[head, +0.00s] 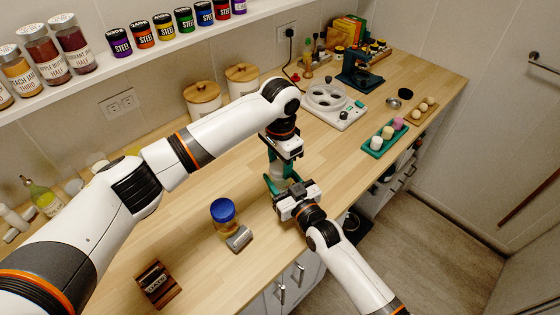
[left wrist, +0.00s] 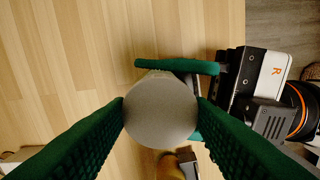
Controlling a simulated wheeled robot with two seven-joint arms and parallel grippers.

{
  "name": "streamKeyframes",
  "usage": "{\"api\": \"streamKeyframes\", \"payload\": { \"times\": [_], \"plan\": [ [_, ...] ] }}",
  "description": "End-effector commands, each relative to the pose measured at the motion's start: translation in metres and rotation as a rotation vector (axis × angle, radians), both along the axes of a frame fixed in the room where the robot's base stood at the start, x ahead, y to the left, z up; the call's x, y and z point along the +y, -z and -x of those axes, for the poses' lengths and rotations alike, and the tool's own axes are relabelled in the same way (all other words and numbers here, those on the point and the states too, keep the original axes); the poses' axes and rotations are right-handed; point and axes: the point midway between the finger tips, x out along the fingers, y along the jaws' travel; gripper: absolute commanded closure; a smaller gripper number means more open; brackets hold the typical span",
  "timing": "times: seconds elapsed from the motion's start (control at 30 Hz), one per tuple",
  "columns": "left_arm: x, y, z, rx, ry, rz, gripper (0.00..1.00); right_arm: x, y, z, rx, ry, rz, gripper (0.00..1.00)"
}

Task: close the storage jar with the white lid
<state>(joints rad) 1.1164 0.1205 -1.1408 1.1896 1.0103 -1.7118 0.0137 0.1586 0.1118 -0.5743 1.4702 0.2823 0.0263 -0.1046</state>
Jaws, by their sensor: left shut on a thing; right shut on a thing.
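My left gripper (head: 281,166) points down over the counter. In the left wrist view its green fingers are shut on the round white lid (left wrist: 160,110), one finger on each side. My right gripper (head: 279,187) comes in from the front, just below the left one. In the left wrist view the right gripper (left wrist: 192,102) has its green fingers around what seems to be the storage jar, behind the lid. The jar is almost wholly hidden by the lid and grippers. The lid is over the jar; I cannot tell whether they touch.
A dark wooden block (head: 158,283) is at the front left. A white scale-like device (head: 333,106) and teal tray (head: 385,139) lie to the right. Wood-lidded canisters (head: 203,99) stand behind.

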Motion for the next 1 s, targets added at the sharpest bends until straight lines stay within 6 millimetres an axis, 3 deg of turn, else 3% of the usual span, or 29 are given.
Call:
{"api": "streamKeyframes", "payload": {
  "times": [0.3, 0.5, 0.67, 0.7, 0.8, 1.0],
  "plan": [
    [0.0006, 0.0002, -0.0007, -0.001, 0.649, -0.002, 0.8, -0.0001, -0.0002, 0.0, -0.001, 0.0, -0.001, 1.0],
    [0.0008, 0.0004, -0.0005, 0.0, 0.992, -0.002, 0.8, -0.0001, -0.0002, 0.0001, -0.001, 0.0, -0.001, 1.0],
    [0.0008, 0.0004, -0.0007, -0.001, 0.99, -0.002, 0.8, -0.0001, -0.0002, 0.0002, -0.001, 0.0, 0.0, 1.0],
    [0.0008, 0.0004, -0.0007, -0.001, 0.989, -0.002, 0.46, 0.0, -0.0001, 0.0002, -0.001, 0.0, 0.0, 1.0],
    [0.0006, 0.0004, -0.0005, -0.001, 0.988, -0.001, 0.3, 0.0, -0.0002, 0.0001, -0.001, 0.0, 0.0, 1.0],
    [0.0002, 0.0004, -0.0003, -0.001, 0.988, -0.001, 0.28, 0.0, -0.0001, 0.0001, 0.0, 0.0, 0.0, 1.0]
  ]
}}
